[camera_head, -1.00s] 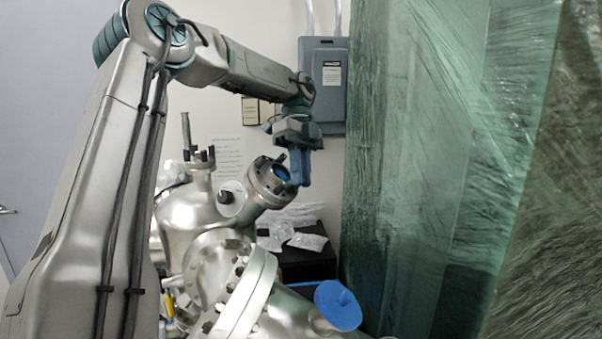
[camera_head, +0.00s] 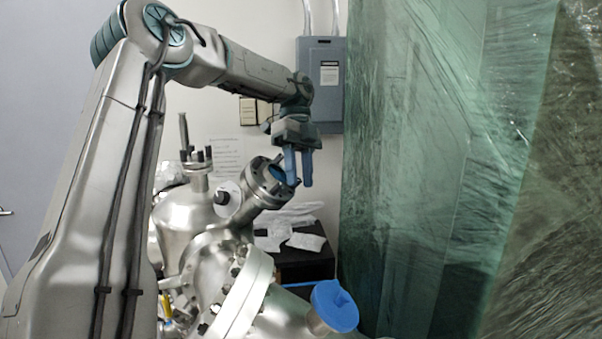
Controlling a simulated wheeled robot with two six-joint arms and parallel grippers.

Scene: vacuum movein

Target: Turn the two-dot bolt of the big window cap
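A tilted steel port with a round bolted flange (camera_head: 266,190) stands left of the middle, with a blue face inside its rim. It appears to be the window cap. Small dark bolts sit around its rim; dot marks are too small to make out. My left gripper (camera_head: 299,182) hangs from above at the flange's right edge, its two blue fingers pointing down with a narrow gap between them. The nearer finger overlaps the rim in the picture; I cannot tell whether it touches a bolt. Nothing shows between the fingers. My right gripper is out of view.
A large bolted flange (camera_head: 238,300) and a blue-capped port (camera_head: 335,306) stand in front. A steel vessel (camera_head: 185,225) with upright bolts is at the left. Plastic wrap (camera_head: 300,240) lies on a dark box behind. A green plastic curtain (camera_head: 410,170) closes off the right.

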